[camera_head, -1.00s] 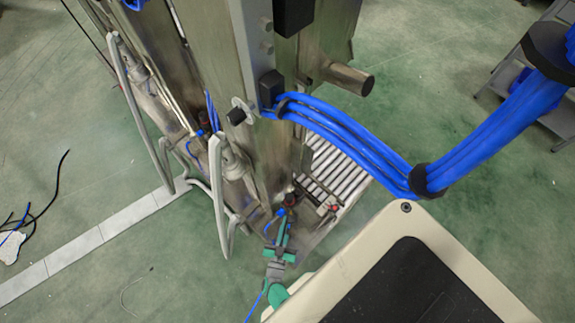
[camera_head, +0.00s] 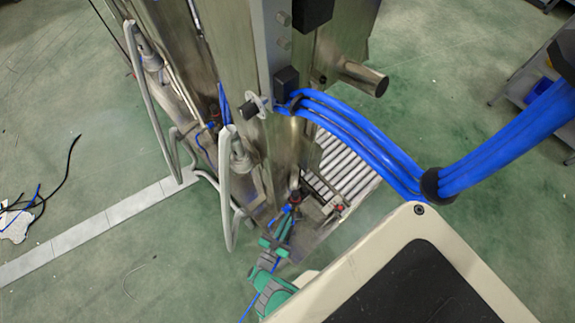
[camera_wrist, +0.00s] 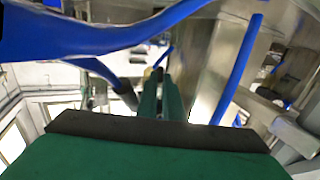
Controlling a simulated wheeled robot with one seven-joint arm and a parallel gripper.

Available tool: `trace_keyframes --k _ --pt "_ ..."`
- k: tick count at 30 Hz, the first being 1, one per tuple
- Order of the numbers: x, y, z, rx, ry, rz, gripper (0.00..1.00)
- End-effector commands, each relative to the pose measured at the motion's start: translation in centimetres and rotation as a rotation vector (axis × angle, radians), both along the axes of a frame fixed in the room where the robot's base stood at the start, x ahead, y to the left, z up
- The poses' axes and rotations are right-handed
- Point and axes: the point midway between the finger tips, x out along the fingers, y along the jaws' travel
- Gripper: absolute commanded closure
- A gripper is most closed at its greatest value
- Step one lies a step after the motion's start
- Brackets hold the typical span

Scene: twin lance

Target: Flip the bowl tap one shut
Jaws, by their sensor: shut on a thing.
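The bowl tap (camera_head: 295,197) is a small fitting with a dark and red top and blue by it. It sits low on the near corner of the steel machine. My green gripper (camera_head: 286,216) reaches up to it from below, with its fingertips at the tap. In the wrist view my two green fingers (camera_wrist: 160,82) run side by side, close together, with a small dark and yellowish piece at their tips. They are shut on a small part of the tap. The handle's angle is too small to tell, and the fingers partly hide it.
The tall steel machine (camera_head: 230,70) stands close, with bent grey pipe handles (camera_head: 226,190) on its left side. Thick blue hoses (camera_head: 350,130) arc across to the right. A slatted grate (camera_head: 348,165) lies behind the tap. Green floor is open at left, with loose black cable (camera_head: 60,185).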

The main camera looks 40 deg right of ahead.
Motion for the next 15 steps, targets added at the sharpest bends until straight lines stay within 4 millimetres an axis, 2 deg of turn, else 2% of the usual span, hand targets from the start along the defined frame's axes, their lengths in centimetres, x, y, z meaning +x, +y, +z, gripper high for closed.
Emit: trace_keyframes --k 3,6,15 --pt "0.27 -0.05 0.27 -0.006 -0.007 -0.002 1.00" --pt "0.28 -0.01 0.27 -0.005 -0.007 -0.001 0.74" --pt "0.19 0.14 0.19 -0.005 -0.004 0.002 0.74"
